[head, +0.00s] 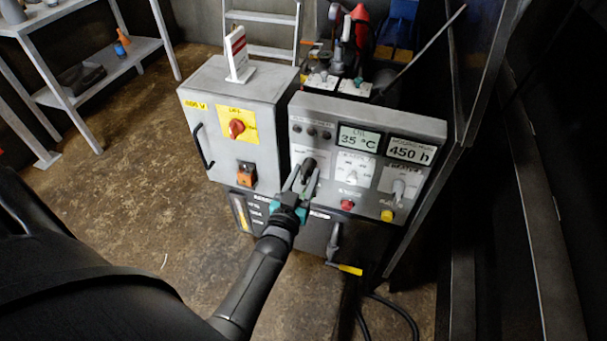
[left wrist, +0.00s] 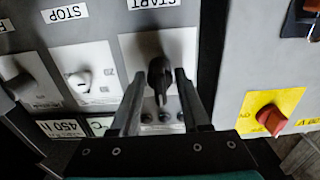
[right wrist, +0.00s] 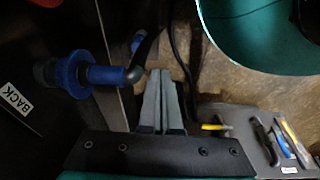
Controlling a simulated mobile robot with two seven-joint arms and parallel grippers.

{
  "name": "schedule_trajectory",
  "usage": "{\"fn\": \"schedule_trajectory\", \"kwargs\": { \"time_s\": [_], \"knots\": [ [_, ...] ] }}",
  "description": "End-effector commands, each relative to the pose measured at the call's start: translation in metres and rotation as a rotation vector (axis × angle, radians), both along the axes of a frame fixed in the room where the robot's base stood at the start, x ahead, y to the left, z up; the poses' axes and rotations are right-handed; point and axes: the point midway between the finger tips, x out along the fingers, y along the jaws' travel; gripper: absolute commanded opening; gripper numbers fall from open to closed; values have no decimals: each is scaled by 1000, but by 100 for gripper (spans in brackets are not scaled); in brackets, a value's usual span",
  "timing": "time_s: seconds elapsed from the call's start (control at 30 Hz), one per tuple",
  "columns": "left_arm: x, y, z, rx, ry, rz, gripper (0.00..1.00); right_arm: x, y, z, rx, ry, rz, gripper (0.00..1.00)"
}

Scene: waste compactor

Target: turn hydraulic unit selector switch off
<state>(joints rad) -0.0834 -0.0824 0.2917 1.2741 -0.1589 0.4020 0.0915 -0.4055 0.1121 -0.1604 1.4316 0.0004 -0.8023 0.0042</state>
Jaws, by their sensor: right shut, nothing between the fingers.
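The control panel (head: 370,122) has a black selector knob (head: 309,165) on a white plate at its left. In the left wrist view the knob (left wrist: 160,75) shows upside down, its grip close to vertical in the picture. My left gripper (head: 303,178) is at this knob. Its fingertips (left wrist: 160,80) stand on either side of the knob, with narrow gaps; contact cannot be made out. My right gripper (right wrist: 163,95) is shut and empty, seen only in the right wrist view. The plate's small lettering is unreadable.
Red (head: 347,205) and yellow (head: 386,215) buttons are below. A grey cabinet with a red rotary switch (head: 237,128) stands left. A blue fitting (right wrist: 85,73) is near my right gripper. A tool tray (right wrist: 265,120) lies beyond.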

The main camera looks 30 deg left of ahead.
Motion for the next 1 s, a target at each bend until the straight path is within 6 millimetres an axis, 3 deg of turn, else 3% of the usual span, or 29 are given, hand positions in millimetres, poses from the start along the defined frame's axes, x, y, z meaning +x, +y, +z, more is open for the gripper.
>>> {"fn": "schedule_trajectory", "kwargs": {
  "time_s": [0.17, 0.37, 1.0],
  "knots": [
    [-6, -1, 0, 0, 2, 0, 46, 0, 0, 2, 1, -4, 0, 0],
    [-28, -7, 1, -1, 4, 0, 46, -12, -10, -14, -13, 7, 3, 0],
    [-129, -31, 1, -1, 3, 0, 46, -53, -41, -43, -40, 8, 5, 0]
  ]
}}
